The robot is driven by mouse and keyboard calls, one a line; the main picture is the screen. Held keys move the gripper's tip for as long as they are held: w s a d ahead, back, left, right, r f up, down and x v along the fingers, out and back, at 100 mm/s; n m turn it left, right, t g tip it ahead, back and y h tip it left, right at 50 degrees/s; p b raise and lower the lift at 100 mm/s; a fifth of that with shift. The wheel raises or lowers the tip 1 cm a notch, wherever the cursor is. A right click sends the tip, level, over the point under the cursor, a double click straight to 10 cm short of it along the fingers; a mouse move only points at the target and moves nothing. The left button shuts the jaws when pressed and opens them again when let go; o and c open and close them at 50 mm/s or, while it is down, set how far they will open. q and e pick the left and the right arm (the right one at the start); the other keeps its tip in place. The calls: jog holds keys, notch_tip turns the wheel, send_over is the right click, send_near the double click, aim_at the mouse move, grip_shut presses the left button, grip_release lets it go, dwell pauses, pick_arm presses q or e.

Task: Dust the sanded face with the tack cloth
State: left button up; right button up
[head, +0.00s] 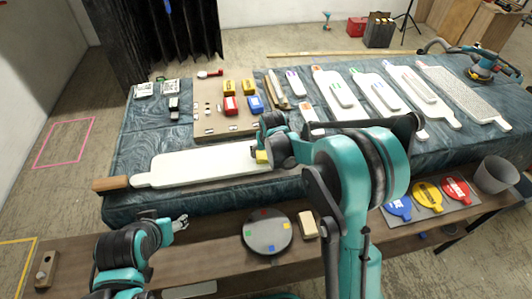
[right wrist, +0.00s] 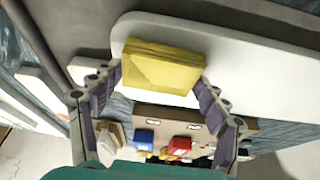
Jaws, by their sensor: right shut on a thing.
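The long white panel (head: 205,166) lies flat on the blue cloth-covered table, with a wooden piece (head: 110,183) at its left end. A yellow folded cloth (head: 262,157) is at the panel's right part; it also shows in the right wrist view (right wrist: 162,68). My right gripper (head: 267,150) is shut on the yellow cloth, with a finger at each side in the right wrist view (right wrist: 158,84). I cannot tell whether the cloth touches the panel. My arm hides the panel's right end. My left gripper (head: 181,223) is empty, near the front wooden bench; its opening is unclear.
Behind the panel, a board (head: 208,98) holds yellow, red and blue blocks. Several white reliefs (head: 370,88) lie to the right. A round turntable (head: 267,231) and a tan block (head: 308,224) sit on the front bench (head: 215,262). A grey bucket (head: 495,175) stands at the right.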

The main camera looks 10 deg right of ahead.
jog(key=shift+d, duration=0.4)
notch_tip(320, 180, up, 4)
jog(key=shift+r+p, duration=0.1)
jog(key=shift+p, duration=1.1)
jog(key=shift+d+r+p, duration=0.1)
jog(key=shift+r+p, duration=0.45)
jog(key=shift+r, duration=0.15)
jog(key=shift+r+p, duration=0.9)
jog(key=shift+r, duration=0.45)
